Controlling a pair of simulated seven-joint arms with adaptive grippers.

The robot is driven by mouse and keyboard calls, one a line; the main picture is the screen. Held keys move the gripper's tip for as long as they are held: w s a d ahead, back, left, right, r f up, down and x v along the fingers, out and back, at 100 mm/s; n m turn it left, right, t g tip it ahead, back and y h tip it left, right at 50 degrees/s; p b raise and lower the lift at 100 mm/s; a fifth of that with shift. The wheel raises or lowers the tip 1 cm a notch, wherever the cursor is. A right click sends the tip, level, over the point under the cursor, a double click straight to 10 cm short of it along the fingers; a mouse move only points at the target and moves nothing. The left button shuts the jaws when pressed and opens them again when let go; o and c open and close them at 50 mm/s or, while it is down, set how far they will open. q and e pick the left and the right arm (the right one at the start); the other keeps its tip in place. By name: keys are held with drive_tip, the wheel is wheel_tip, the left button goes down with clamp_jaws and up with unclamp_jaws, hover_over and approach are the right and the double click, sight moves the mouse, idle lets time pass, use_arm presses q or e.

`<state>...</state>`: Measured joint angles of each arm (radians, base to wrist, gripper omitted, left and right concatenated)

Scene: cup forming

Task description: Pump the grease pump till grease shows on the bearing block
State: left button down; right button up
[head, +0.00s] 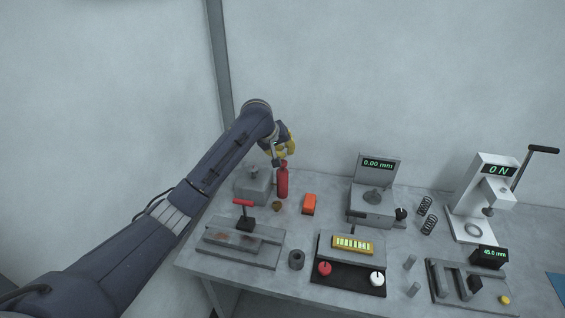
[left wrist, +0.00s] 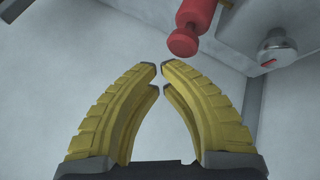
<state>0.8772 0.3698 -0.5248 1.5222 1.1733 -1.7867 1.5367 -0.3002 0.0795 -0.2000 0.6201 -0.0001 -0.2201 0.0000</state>
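My left gripper (head: 281,157) has yellow fingers and hangs just over the red cylinder's top. In the left wrist view its fingertips (left wrist: 160,70) nearly meet, with nothing between them. A red knobbed part (left wrist: 185,40) lies beyond the tips, apart from them. My right gripper is not in view.
An orange box (head: 309,204) and a small brown piece (head: 277,206) are near the pump. A plate fixture with a red T-handle (head: 243,203) stands in front. A gauge stand (head: 372,205) and a white press (head: 480,205) are to the right.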

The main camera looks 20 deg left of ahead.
use_arm(q)
drive_tip(key=shift+f, duration=0.1)
idle(0.3)
drive_tip(key=shift+f, duration=0.3)
drive_tip(key=shift+f, duration=1.4)
idle(1.6)
drive_tip(key=shift+r, duration=1.8)
drive_tip(key=shift+r, duration=2.5)
